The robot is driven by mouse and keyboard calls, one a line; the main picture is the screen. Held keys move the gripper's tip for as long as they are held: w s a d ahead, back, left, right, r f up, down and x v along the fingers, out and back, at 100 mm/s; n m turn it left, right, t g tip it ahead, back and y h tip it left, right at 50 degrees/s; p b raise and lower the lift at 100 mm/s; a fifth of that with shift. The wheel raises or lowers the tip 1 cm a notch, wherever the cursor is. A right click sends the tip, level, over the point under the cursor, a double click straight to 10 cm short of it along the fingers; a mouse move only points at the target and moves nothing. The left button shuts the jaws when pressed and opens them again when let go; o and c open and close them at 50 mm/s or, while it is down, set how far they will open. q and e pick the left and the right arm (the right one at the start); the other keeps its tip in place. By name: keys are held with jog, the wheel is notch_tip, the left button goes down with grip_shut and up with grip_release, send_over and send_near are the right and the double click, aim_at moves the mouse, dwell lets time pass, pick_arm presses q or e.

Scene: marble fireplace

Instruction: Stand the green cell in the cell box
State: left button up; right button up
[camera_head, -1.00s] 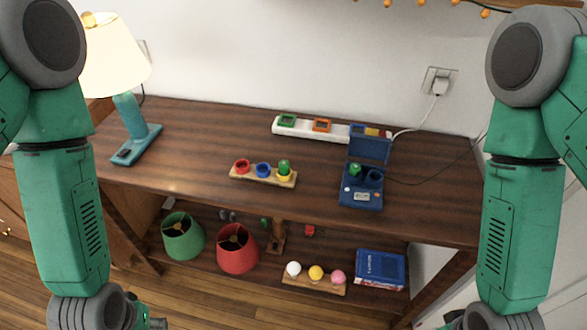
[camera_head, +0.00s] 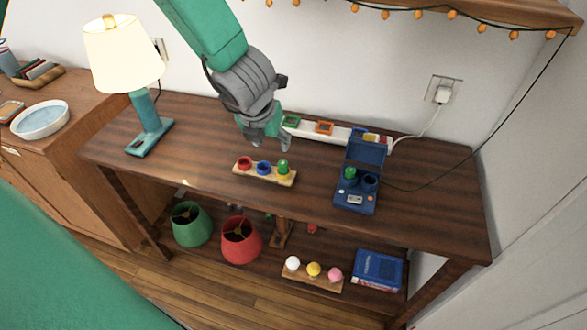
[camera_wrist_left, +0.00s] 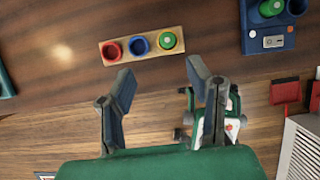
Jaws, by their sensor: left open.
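A green cell (camera_head: 283,166) stands in the yellow cup at the right end of a wooden strip (camera_head: 240,172); it also shows in the left wrist view (camera_wrist_left: 168,40). The strip's red cup (camera_head: 245,162) and blue cup (camera_head: 264,168) look empty. The blue cell box (camera_head: 354,199), lid raised, stands to the right. Another green cell (camera_head: 349,173) is in its left socket; its right socket (camera_head: 369,181) looks empty. My left gripper (camera_head: 265,143) is open and empty above the tabletop near the strip; in the wrist view its fingers (camera_wrist_left: 160,85) point toward the strip. My right gripper is out of view.
A white power strip (camera_head: 338,135) lies behind, near the wall. A lamp (camera_head: 147,120) stands at the left. A dark cable runs right of the cell box. The lower shelf holds green and red shades (camera_head: 240,242), colored balls and a blue box (camera_head: 378,269).

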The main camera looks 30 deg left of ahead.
pick_arm(q)
send_over(283, 163)
jog(key=s, duration=0.2)
notch_tip(283, 163, down, 5)
jog(key=shift+w+f+b, duration=0.2)
jog(key=shift+f+b, duration=0.3)
jog(key=shift+f, duration=0.2)
jog(key=x, duration=0.4)
jog(key=shift+w+f, duration=0.2)
jog(key=shift+f, duration=0.1)
jog(key=shift+a+f, duration=0.15)
jog(key=shift+d, duration=0.2)
grip_shut()
